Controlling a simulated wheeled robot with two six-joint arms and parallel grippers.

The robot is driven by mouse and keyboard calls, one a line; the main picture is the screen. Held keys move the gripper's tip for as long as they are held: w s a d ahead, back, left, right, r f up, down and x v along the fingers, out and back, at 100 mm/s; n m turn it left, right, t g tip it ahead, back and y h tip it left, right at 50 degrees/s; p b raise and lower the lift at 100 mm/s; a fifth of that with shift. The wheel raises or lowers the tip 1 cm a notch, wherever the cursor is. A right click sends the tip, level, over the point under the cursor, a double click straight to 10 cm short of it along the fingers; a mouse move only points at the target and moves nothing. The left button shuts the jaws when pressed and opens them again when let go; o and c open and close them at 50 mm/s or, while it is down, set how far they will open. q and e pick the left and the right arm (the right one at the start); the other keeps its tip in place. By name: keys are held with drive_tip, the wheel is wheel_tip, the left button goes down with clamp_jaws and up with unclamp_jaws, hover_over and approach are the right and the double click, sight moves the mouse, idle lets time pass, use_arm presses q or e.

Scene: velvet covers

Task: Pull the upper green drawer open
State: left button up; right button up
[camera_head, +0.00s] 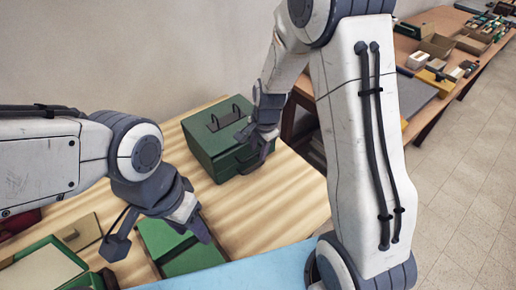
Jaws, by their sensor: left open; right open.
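The green drawer box (205,148) stands on the wooden table. Dark handles show on its top and on its front face. Its drawers look closed, though my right gripper hides part of the front. My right gripper (259,143) is open beside the front right of the box, close to the front handle; I cannot tell whether it touches. My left gripper (198,222) is open and empty, lower and nearer, over a flat green thing.
A green-edged tray (72,255) and a tan box (82,232) lie at the lower left. A flat green item (165,243) and a blue surface (240,272) are at the near edge. Bare wooden table (270,205) lies between. A cluttered bench (432,50) stands behind right.

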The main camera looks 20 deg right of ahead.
clamp_jaws()
idle(1.4)
